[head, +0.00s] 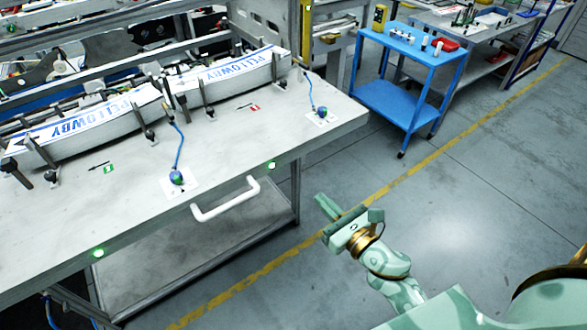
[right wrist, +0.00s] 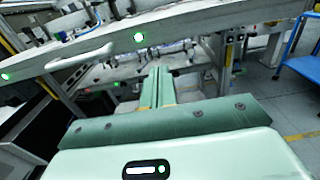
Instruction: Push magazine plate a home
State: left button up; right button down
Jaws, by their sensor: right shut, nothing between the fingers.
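The magazine plate (head: 120,225) is a broad pale grey plate at the left of the head view, with a white bar handle (head: 228,202) on its front edge. The handle also shows in the right wrist view (right wrist: 80,57). Two curved stacks of white labels printed PELLOWBY (head: 235,68) stand on it between dark posts. I cannot read which plate is a. My right gripper (head: 322,207) is shut and empty, right of the handle and apart from the plate; its fingers (right wrist: 158,80) lie together in the wrist view. My left gripper is out of view.
Green lights (head: 98,252) glow on the front edge. Two blue knobs (head: 176,177) on cords lie on white cards on the plate. A blue cart (head: 400,100) stands at the back. The floor (head: 470,190) right of the plate is clear, with a yellow line.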

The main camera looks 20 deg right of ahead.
aim_at(286, 164)
jog(key=p+x, duration=0.2)
jog(key=x, duration=0.9)
jog(key=shift+w+r, duration=0.15)
jog(key=shift+w+a, duration=0.1)
jog(key=shift+w, duration=0.45)
